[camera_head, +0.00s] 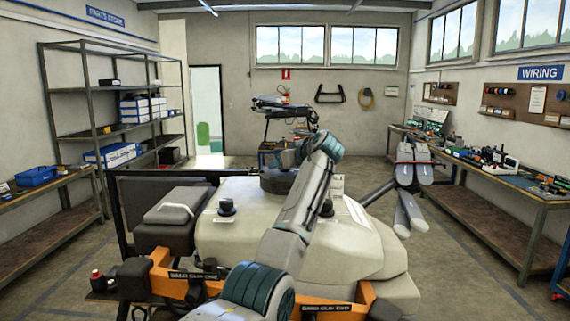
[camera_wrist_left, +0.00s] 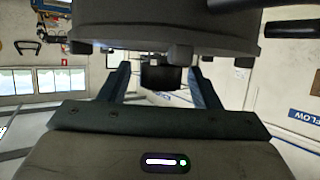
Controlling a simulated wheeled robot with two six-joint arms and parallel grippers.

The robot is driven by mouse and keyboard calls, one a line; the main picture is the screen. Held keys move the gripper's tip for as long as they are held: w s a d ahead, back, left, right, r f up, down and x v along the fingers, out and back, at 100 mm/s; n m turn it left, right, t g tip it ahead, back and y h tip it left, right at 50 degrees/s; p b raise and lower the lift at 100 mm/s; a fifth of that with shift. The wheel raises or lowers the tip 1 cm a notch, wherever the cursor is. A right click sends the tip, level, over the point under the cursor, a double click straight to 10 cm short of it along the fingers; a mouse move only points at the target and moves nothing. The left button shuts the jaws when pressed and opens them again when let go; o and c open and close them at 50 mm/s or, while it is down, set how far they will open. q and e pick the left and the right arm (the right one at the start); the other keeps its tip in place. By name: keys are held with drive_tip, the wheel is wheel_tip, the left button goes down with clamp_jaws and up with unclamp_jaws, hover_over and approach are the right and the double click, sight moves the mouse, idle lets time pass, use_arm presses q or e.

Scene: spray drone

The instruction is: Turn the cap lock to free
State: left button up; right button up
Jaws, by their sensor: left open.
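The pale spray drone body (camera_head: 232,215) fills the middle of the head view. A dark round cap (camera_head: 277,182) stands on its far part, partly behind my left arm. In the left wrist view a wide dark round part, likely this cap (camera_wrist_left: 165,35), crosses the top, with a small lug on its rim. My left gripper (camera_wrist_left: 159,72) is open, one finger either side of a black block (camera_wrist_left: 162,78). I cannot tell whether the fingers touch it, nor the lock's position. In the head view my left fingers are hard to make out. My right gripper is not in view.
Orange clamp bars (camera_head: 190,285) cross the drone's front. A dark grey box (camera_head: 175,205) sits at left. A shelf rack (camera_head: 90,120) and a workbench (camera_head: 480,190) stand along the walls, with floor between.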

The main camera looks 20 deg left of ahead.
use_arm(q)
drive_tip(key=shift+s+d+b, duration=0.35)
drive_tip(key=shift+d+b, duration=0.15)
drive_tip(key=shift+b, duration=0.1)
drive_tip(key=b+v, duration=0.5)
drive_tip(key=v, duration=0.4)
drive_tip(key=shift+s+r, duration=0.2)
drive_tip(key=shift+r, duration=0.15)
drive_tip(key=shift+d, duration=0.1)
